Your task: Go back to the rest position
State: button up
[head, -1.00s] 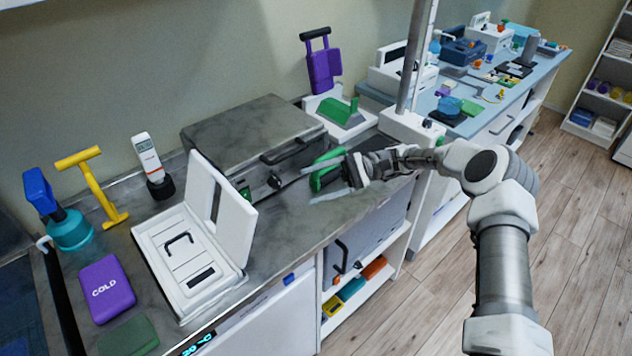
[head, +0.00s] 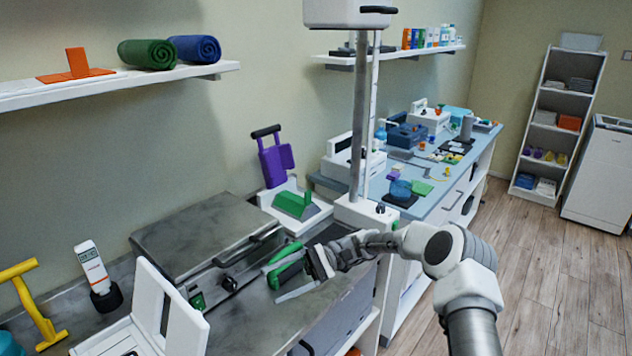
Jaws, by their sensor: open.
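My gripper (head: 285,280) is low over the grey counter (head: 232,322), just in front of the metal box with a handle (head: 205,240). Its fingers are open. A green curved piece (head: 284,252) shows at the fingers; whether it touches them I cannot tell. My arm reaches in from the lower right.
A white stand with a pole (head: 368,212) is close to my arm. An open white case (head: 150,318) lies at lower left. The wooden floor (head: 545,270) at right is clear.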

jog(key=s+d+r+n+t+h+p, duration=0.1)
jog(key=s+d+r+t+h, duration=0.6)
jog(key=s+d, duration=0.5)
jog(key=s+d+r+n+t+h, duration=0.1)
jog(key=s+d+r+t+h, duration=0.6)
jog(key=s+d+r+t, duration=0.2)
jog(key=s+d+r, duration=0.2)
jog(key=s+d, duration=0.1)
jog(key=d, duration=0.1)
jog(key=shift+s+r+t+p, duration=0.3)
jog(key=shift+s+r+p, duration=0.05)
jog(key=shift+p, duration=0.05)
jog(key=c, duration=0.3)
